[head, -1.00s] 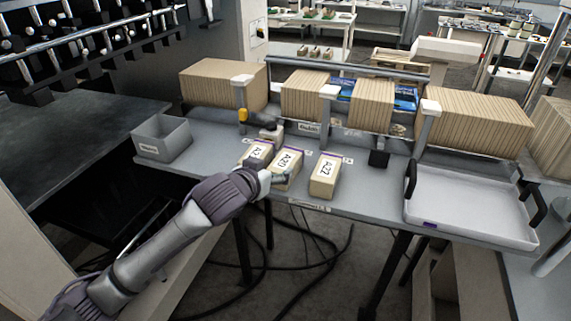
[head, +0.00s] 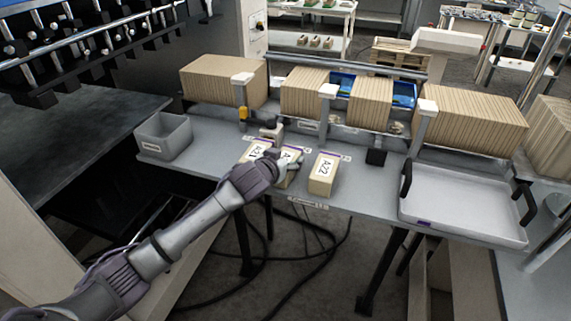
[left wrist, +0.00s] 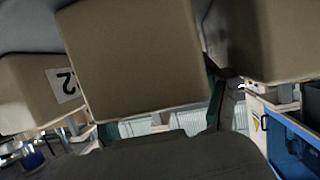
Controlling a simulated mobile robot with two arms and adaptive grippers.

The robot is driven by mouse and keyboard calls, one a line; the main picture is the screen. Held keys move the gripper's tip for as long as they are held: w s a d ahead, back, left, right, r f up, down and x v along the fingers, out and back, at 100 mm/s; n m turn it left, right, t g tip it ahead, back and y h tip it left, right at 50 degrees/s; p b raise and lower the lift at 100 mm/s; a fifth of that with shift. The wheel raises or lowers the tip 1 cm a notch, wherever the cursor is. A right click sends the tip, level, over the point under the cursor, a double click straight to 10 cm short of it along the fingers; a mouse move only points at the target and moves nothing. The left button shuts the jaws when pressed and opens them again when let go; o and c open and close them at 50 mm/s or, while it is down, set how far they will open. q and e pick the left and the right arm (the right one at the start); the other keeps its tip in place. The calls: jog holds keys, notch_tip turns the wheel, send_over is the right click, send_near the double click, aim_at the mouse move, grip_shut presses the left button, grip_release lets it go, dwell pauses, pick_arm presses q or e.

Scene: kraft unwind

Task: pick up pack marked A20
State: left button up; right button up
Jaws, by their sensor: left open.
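Pack A20 (head: 288,152) stands on the grey bench between pack A21 (head: 258,149) and pack A22 (head: 323,175). Its label is partly hidden by my left gripper (head: 291,165), which is at the near side of the pack. The gripper is open; its fingers are small and partly hidden in the head view. In the left wrist view a plain tan pack face (left wrist: 135,60) fills the middle, close in front of the gripper. A pack with a "2" on its label (left wrist: 35,92) shows to its left there. My right gripper is not in view.
A grey bin (head: 163,138) stands at the bench's left end. A white tray with black handles (head: 462,212) lies at the right. Posts and long stacks of brown sheets (head: 472,122) line the back. Bench space between A22 and the tray is clear.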

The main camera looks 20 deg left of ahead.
pick_arm(q)
jog(key=c, duration=1.1)
jog(key=shift+r, duration=0.1)
